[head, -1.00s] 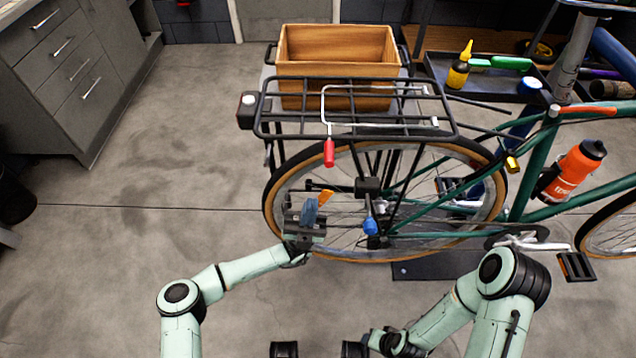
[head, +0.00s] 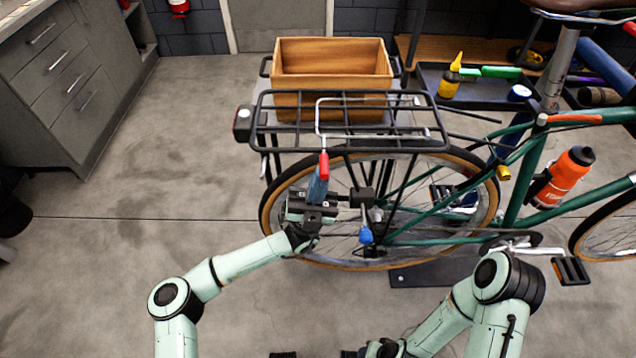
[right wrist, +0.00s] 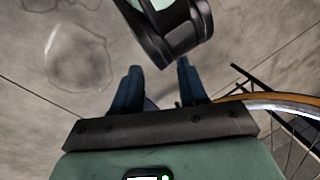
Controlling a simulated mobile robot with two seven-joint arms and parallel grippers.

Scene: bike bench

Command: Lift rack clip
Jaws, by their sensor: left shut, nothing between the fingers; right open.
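The rack clip (head: 319,110) is a thin silver wire bail over the black rear rack (head: 258,118), with a red grip (head: 323,165) hanging below the rack's near edge. My left gripper (head: 318,184) is shut and empty. Its blue fingers point up and overlap the lower end of the red grip in the head view; I cannot tell if they touch. My right gripper (right wrist: 158,85) is open and empty in the right wrist view, with a fingertip on each side and part of my arm beyond. Its fingers do not show in the head view.
A wooden crate (head: 330,58) stands behind the rack. The green bicycle's rear wheel (head: 478,215) and a blue knob (head: 365,235) are close right of my left gripper. A tray (head: 430,80) holds bottles at the back.

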